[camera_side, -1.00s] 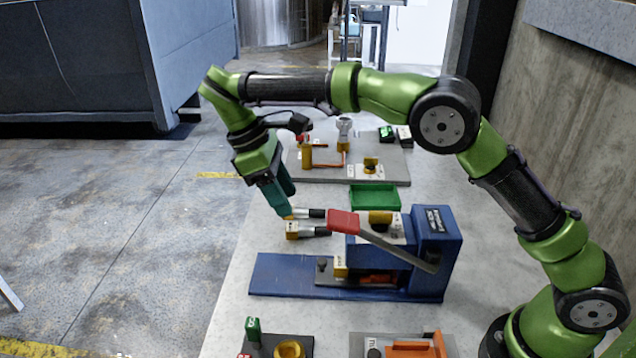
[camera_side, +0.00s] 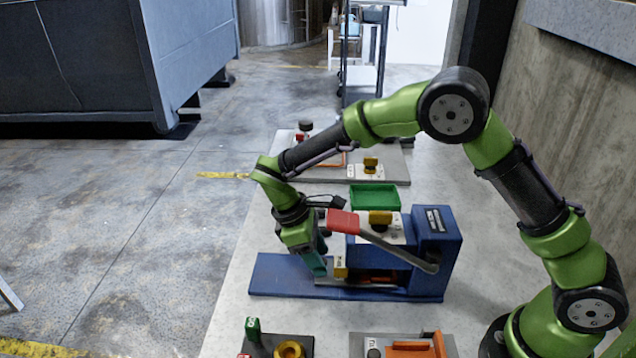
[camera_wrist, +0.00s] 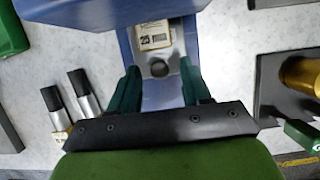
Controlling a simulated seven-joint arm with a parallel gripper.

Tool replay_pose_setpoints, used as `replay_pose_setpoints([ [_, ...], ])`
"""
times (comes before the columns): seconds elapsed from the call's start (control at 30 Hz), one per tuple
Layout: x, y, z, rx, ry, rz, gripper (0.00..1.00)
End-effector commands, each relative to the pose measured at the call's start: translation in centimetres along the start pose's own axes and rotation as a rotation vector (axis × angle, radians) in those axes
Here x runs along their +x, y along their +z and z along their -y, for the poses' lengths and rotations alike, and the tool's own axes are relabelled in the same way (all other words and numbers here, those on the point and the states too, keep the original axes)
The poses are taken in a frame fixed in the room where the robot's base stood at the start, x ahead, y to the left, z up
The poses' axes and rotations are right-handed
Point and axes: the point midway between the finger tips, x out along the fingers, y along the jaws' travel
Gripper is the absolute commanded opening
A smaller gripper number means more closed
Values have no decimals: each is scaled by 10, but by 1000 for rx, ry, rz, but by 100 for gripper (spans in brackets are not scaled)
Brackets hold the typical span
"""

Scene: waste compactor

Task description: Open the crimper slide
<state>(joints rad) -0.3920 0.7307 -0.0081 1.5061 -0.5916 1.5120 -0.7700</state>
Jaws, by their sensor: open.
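The blue crimper (camera_side: 437,240) stands on the bench with a red-handled lever (camera_side: 343,222). Its slide carries a yellow block (camera_side: 341,268) at the front of the body; in the wrist view it shows as a labelled plate (camera_wrist: 153,36) with a dark round knob (camera_wrist: 159,69). My gripper (camera_side: 321,270) is low over the blue base in front of the slide. In the wrist view my gripper (camera_wrist: 160,76) is open, with one teal finger on each side of the knob. I cannot tell whether the fingers touch it. The knob is hidden behind my gripper in the side view.
Two black-and-silver cylinders (camera_wrist: 80,92) stand to the left in the wrist view. A green tray (camera_side: 375,197) and a grey fixture board (camera_side: 390,170) are behind the crimper. More fixtures (camera_side: 405,346) are at the near edge. The red lever is close to my wrist.

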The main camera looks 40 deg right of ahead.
Motion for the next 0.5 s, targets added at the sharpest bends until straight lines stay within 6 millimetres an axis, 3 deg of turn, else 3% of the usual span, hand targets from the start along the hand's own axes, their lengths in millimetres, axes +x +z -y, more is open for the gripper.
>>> replay_pose_setpoints([
  [0.27, 1, 0, 0, 0, 0, 0, 47],
  [0.5, 1, 0, 0, 0, 0, 0, 10],
])
